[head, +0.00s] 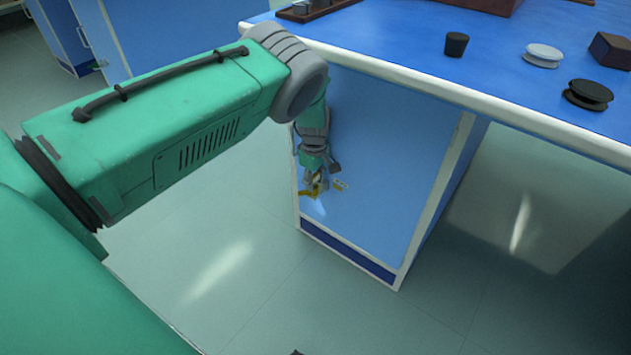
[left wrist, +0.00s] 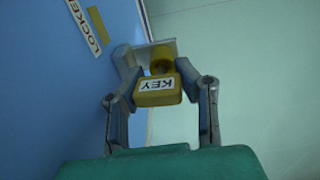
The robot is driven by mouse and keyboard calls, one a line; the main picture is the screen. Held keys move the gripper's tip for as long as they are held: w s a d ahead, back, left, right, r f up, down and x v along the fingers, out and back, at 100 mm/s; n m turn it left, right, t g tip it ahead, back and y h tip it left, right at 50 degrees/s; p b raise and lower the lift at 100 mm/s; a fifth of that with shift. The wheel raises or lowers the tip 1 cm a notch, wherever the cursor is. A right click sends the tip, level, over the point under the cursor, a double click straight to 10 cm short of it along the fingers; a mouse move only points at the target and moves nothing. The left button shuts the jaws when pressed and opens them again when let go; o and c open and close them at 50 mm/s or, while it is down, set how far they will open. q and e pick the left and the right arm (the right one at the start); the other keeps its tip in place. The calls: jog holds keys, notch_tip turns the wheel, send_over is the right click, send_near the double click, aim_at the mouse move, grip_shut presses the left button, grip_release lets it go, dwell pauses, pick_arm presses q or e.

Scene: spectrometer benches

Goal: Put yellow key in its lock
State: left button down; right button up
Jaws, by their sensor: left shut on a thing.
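The yellow key (left wrist: 158,97), a small block with a white KEY label, is between the fingers of my left gripper (left wrist: 160,76). The label reads upside down. My left gripper is shut on the key; it also shows in the head view (head: 314,182), low beside the blue cabinet front. Just beyond the key, in the left wrist view, is a yellow round part (left wrist: 162,59) in front of a pale plate (left wrist: 158,48). I cannot tell whether the key touches or enters it.
The floor beside the cabinet is clear.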

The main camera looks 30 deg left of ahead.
pick_arm(q)
jog(key=shift+r, duration=0.6)
dwell(0.5)
jog(key=shift+d+f, duration=0.1)
jog(key=shift+f, duration=0.7)
dwell(0.3)
jog(key=shift+r, duration=0.3)
jog(key=shift+r+p, duration=0.35)
jog(key=shift+r, duration=0.15)
dwell(0.8)
jog(key=shift+f+b, duration=0.45)
jog(key=shift+f, duration=0.25)
dwell(0.4)
